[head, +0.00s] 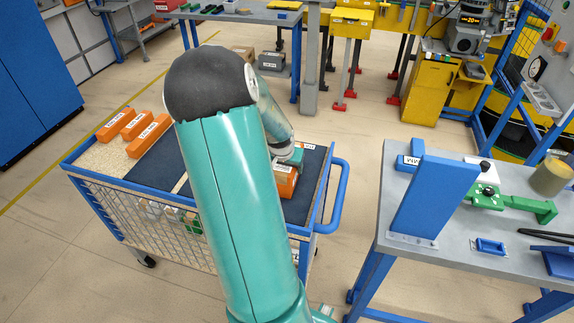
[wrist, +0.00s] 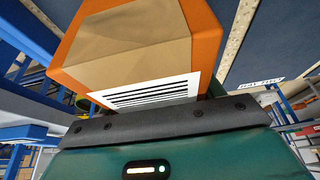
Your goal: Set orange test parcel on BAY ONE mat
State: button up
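The orange parcel (head: 285,182) is at the right part of the blue cart, directly below my gripper (head: 291,158). In the wrist view the parcel (wrist: 135,45) is large and close against the dark edge of my gripper (wrist: 165,120), with a tan face and a striped white label. My gripper's fingers cannot be made out, so its opening is unclear. Dark blue mats lie on the cart, one at left (head: 158,158) and one at right (head: 314,205). I cannot tell whether the parcel touches the right mat. A small white mat label (wrist: 262,84) is too blurred to read surely.
Several orange boxes (head: 135,127) stand at the cart's left end. The cart has mesh sides and a blue handle (head: 338,195) at right. A grey workbench (head: 450,235) with a blue upright plate and green fixture stands to the right. My arm hides the cart's middle.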

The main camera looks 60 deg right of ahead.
jog(key=o, duration=0.3)
jog(key=shift+r, duration=0.15)
jog(key=v, duration=1)
jog(key=shift+w+r, duration=0.15)
jog(key=shift+r, duration=0.15)
jog(key=shift+a+r, duration=0.3)
jog(key=shift+r, duration=0.35)
